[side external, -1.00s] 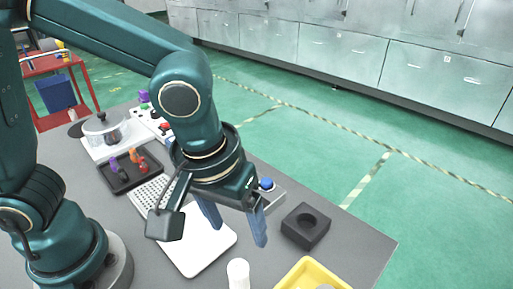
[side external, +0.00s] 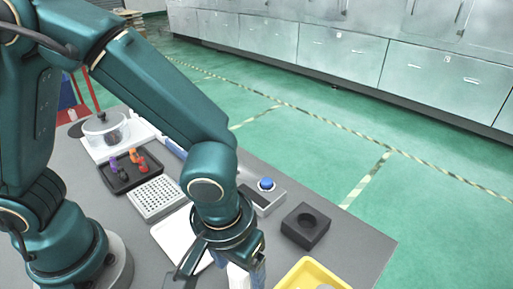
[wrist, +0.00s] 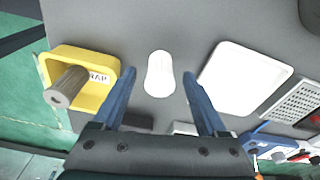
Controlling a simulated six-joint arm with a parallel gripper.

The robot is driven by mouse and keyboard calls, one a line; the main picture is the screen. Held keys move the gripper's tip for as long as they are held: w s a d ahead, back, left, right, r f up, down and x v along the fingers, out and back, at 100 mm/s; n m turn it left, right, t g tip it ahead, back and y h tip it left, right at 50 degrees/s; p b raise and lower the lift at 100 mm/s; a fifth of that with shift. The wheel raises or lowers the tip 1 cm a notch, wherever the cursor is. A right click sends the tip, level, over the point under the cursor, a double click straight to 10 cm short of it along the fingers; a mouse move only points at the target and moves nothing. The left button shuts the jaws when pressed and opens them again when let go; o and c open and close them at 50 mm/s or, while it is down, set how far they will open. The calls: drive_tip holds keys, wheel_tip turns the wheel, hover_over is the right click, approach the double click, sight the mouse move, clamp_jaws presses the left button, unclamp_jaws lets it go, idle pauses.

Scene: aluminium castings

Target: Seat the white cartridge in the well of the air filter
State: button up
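The white cartridge (wrist: 160,73) stands on the grey table in the wrist view, framed between the two blue fingertips. My gripper (wrist: 159,76) is open, with clear gaps to the cartridge on both sides. In the side view my gripper (side external: 238,270) is low over the cartridge (side external: 237,277), which is partly hidden by the fingers and wrist. The air filter, a black block (side external: 322,233) with a round well in its top, sits to the right of my gripper. Its well looks empty.
A yellow scrap bin (side external: 312,267) stands near the front edge, with a grey cylinder (wrist: 68,88) in it. A white tray (side external: 172,236), a perforated rack (side external: 158,198), a blue-button box (side external: 265,196) and a black tray (side external: 118,184) with small coloured pieces lie behind.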

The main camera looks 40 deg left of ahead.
clamp_jaws()
drive_tip(key=shift+r, duration=0.1)
